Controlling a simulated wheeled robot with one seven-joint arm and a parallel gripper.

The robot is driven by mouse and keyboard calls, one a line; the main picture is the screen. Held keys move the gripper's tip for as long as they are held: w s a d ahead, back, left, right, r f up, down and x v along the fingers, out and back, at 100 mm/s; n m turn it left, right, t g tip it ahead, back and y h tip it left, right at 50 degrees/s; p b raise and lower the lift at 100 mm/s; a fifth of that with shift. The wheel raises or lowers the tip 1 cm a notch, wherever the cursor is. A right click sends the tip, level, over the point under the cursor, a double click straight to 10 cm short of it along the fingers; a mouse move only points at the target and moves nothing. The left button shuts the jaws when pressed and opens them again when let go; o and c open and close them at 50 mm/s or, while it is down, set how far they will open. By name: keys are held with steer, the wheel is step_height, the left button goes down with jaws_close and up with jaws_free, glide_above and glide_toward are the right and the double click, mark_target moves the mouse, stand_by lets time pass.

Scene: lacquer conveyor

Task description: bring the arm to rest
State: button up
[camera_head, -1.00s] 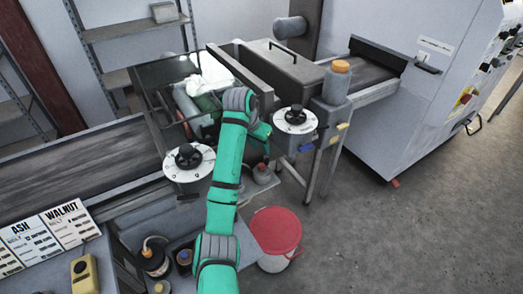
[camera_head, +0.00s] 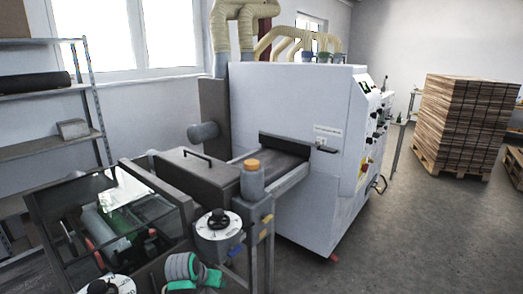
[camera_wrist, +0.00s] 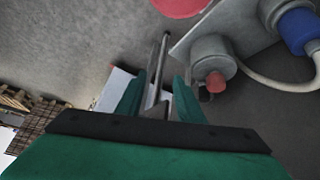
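My gripper (camera_wrist: 158,95) shows in the wrist view with its two green fingers apart. Nothing is clearly held between them. A thin metal bar (camera_wrist: 160,62) lies in line with the gap, and I cannot tell how far beyond the fingers it is. In the head view a green and grey part of my arm is at the bottom edge, in front of the coating machine (camera_head: 196,168). My gripper is not visible there.
A grey fitting with a red end (camera_wrist: 212,62) is close to the right finger. A red round thing (camera_wrist: 182,5) is at the top. In the head view, a white cabinet (camera_head: 290,120) stands behind, stacked boards (camera_head: 465,120) at right. Floor (camera_head: 420,230) at right is clear.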

steer(key=s+d+f+n+t, duration=0.1)
steer(key=s+d+f, duration=0.3)
steer(key=d+f, duration=0.25)
steer(key=s+d+f+n+t, duration=0.1)
steer(key=s+d+f+t, duration=0.1)
steer(key=s+d+f, duration=0.35)
steer(key=s+d+f+n+t, duration=0.1)
steer(key=s+d+f, duration=0.2)
steer(key=s, duration=0.3)
steer(key=s+d+f+t, duration=0.1)
steer(key=s+d+f, duration=0.25)
steer(key=s, duration=0.25)
steer(key=s+r+n+t+y, duration=0.1)
steer(key=s+r, duration=0.1)
steer(key=s, duration=0.8)
steer(key=s+r+t+y, duration=0.1)
steer(key=s+r, duration=0.1)
steer(key=s, duration=0.7)
steer(key=s+a+r+m+t, duration=0.1)
steer(key=s+r+t, duration=0.1)
steer(key=s+r, duration=1.1)
steer(key=shift+a+r+m, duration=0.2)
steer(key=shift+r+m, duration=0.1)
steer(key=shift+m, duration=0.1)
